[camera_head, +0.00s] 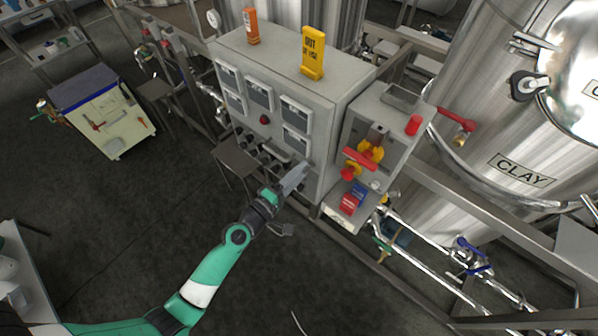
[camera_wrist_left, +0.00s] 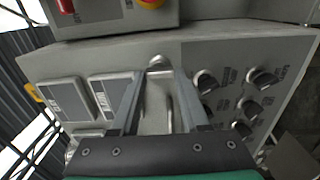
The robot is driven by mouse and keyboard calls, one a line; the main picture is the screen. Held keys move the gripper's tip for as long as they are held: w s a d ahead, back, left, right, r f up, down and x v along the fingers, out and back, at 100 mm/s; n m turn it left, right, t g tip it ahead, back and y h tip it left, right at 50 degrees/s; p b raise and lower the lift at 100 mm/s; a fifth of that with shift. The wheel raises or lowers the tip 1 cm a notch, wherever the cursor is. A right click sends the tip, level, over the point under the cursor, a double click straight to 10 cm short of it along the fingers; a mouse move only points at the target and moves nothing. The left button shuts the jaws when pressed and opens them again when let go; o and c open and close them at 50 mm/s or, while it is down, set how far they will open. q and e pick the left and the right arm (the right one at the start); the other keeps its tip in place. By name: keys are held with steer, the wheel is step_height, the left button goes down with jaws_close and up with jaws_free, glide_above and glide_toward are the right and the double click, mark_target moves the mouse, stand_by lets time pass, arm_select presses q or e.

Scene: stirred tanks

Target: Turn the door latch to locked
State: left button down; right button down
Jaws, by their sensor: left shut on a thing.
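The door latch (camera_wrist_left: 157,100) is a pale grey handle with a rounded end on the front of the grey control cabinet (camera_wrist_left: 225,45). In the left wrist view it lies between the two fingers of my left gripper (camera_wrist_left: 158,88), which is shut on it. In the head view my left gripper (camera_head: 296,178) reaches the lower right of the cabinet front and hides the latch. The exact angle of the latch is hard to tell. My right gripper is not in view.
Several black knobs (camera_wrist_left: 248,108) sit close beside the gripper on the panel. A smaller box with a red and yellow switch (camera_head: 362,158) stands to the right. A yellow tag (camera_head: 313,52) and an orange tag (camera_head: 251,26) stand on the cabinet top.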

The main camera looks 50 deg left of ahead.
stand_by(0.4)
arm_select(q)
steer(key=shift+c, duration=2)
jaws_free()
steer(key=s+d+b, duration=0.1)
steer(key=s+b, duration=0.1)
steer(key=s, duration=0.9)
steer(key=shift+s+d, duration=0.15)
steer(key=shift+s, duration=0.1)
